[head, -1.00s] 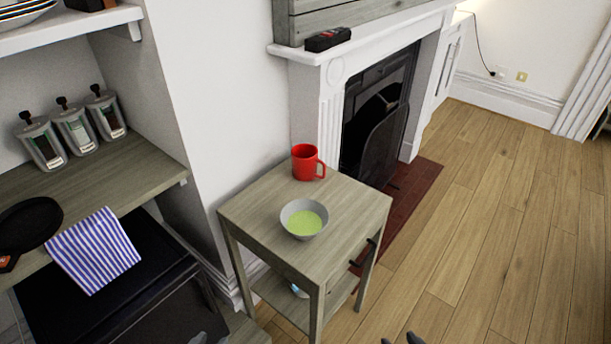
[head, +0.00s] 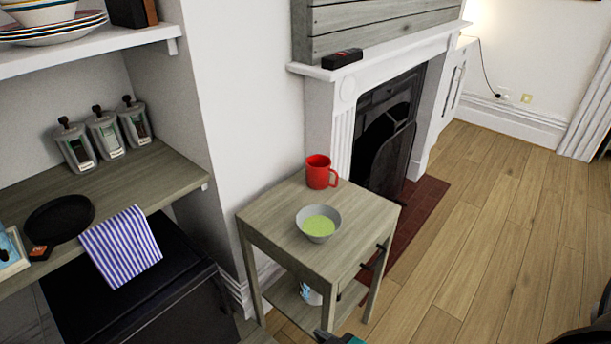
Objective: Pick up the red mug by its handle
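The red mug (head: 317,172) stands upright at the back corner of a small grey wooden side table (head: 270,222). Its handle is on its right side, facing the fireplace. A grey bowl (head: 318,236) with light green contents stands in front of the mug on the same top. A dark tip with a teal part, seemingly my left gripper (head: 328,337), just shows at the bottom edge, below the table top. A dark part at the lower right corner seems to belong to my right gripper (head: 588,334). Both are cut off and well away from the mug.
A white fireplace (head: 342,125) stands behind the table, with a black box (head: 342,58) on its mantel. A counter at left holds several canisters (head: 106,134), a black pan (head: 60,218) and a striped cloth (head: 120,246). Wooden floor (head: 500,235) at right is clear.

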